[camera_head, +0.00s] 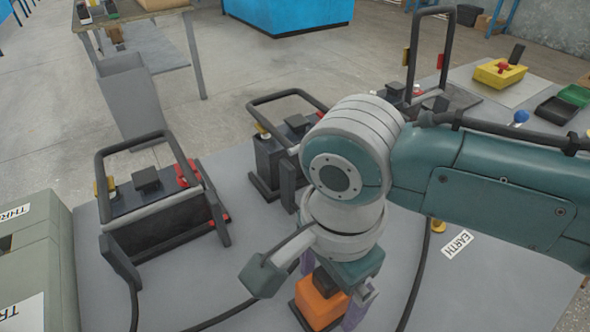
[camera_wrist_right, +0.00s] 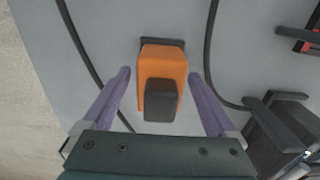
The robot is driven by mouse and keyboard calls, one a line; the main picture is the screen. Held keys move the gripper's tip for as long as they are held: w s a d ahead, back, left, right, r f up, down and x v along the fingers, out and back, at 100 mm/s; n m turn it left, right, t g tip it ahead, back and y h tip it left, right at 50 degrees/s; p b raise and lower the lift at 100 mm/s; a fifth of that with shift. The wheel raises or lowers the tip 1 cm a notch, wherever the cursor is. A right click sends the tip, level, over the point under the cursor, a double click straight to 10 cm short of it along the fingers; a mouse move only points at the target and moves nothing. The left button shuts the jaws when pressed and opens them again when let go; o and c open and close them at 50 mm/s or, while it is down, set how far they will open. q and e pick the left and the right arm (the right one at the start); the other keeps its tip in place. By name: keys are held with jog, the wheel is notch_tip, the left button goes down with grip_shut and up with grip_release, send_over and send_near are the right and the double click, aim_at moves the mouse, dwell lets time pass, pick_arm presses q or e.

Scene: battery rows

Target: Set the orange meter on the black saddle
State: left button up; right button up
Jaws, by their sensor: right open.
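The orange meter (camera_head: 318,302) stands on the grey bench top at the bottom of the head view, partly covered by my right gripper. In the right wrist view the meter (camera_wrist_right: 163,66) has a dark block on its near face and a dark strip at its far edge. My right gripper (camera_wrist_right: 159,78) is open, with its purple fingers on either side of the meter and gaps showing between. A shallow black holder (camera_head: 556,111) at the right may be the black saddle; I cannot tell for sure. My left gripper is not in view.
Black batteries with tall handles stand at the left (camera_head: 160,222) and centre (camera_head: 268,165). Black cables cross the bench beside the meter. An EARTH label (camera_head: 457,243) lies right of my arm.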

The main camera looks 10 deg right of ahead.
notch_tip(320, 180, up, 12)
jog(key=p, duration=0.4)
jog(key=shift+r, duration=0.2)
jog(key=s+a+f+n+y, duration=0.1)
jog(key=s+a+n+y, duration=0.1)
jog(key=s+n, duration=0.25)
jog(key=s+d+r+n+t+h, duration=0.1)
jog(key=s+d+n+t, duration=0.2)
jog(key=s+d+n, duration=0.4)
jog(key=d+n, duration=0.4)
jog(key=shift+s+d+t+h, duration=0.2)
jog(key=shift+s+t+h, duration=0.1)
jog(key=shift+s+h, duration=0.1)
jog(key=shift+n, duration=0.25)
